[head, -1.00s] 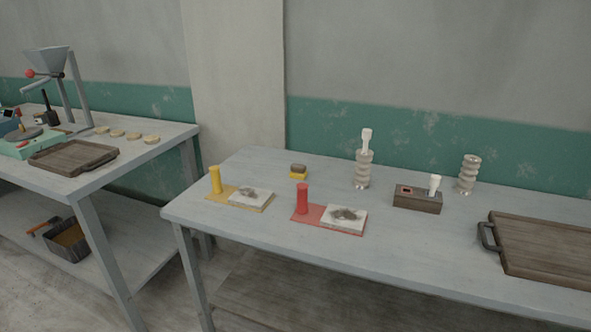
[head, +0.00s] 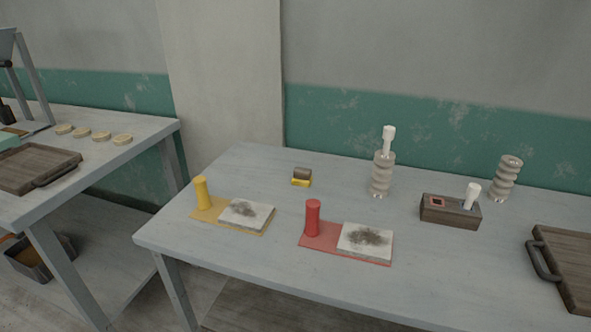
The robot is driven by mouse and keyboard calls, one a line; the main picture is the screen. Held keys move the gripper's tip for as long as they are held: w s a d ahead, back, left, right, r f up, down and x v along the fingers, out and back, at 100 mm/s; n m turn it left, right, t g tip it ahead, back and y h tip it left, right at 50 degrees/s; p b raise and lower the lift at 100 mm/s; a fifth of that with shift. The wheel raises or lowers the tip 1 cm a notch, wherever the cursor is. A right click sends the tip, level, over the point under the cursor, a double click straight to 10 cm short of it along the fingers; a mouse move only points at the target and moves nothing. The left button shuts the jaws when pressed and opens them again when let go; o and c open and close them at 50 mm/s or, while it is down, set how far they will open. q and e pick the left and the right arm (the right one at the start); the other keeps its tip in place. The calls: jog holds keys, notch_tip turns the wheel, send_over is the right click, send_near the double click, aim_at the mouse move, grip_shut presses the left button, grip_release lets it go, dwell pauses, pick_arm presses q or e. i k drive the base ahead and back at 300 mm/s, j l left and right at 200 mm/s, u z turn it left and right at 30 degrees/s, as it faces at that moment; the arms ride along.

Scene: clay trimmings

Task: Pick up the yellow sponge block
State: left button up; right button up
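The yellow sponge block (head: 301,182) lies near the back of the grey table, left of the middle. Its lower part is yellow and its top is dark grey-brown. It stands apart from the other things, with bare table around it. Neither of my grippers is in the head view.
In front are a yellow mat (head: 206,214) with a yellow cylinder (head: 202,193) and a red mat (head: 318,238) with a red cylinder (head: 312,218); each bears a smudged white tile. Ribbed holders (head: 381,175), a wooden block (head: 446,211) and a wooden tray (head: 572,262) are right.

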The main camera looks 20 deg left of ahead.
aim_at(302, 176)
jog(key=i+j, duration=0.45)
jog(key=j+u, duration=0.95)
jog(key=j, duration=0.25)
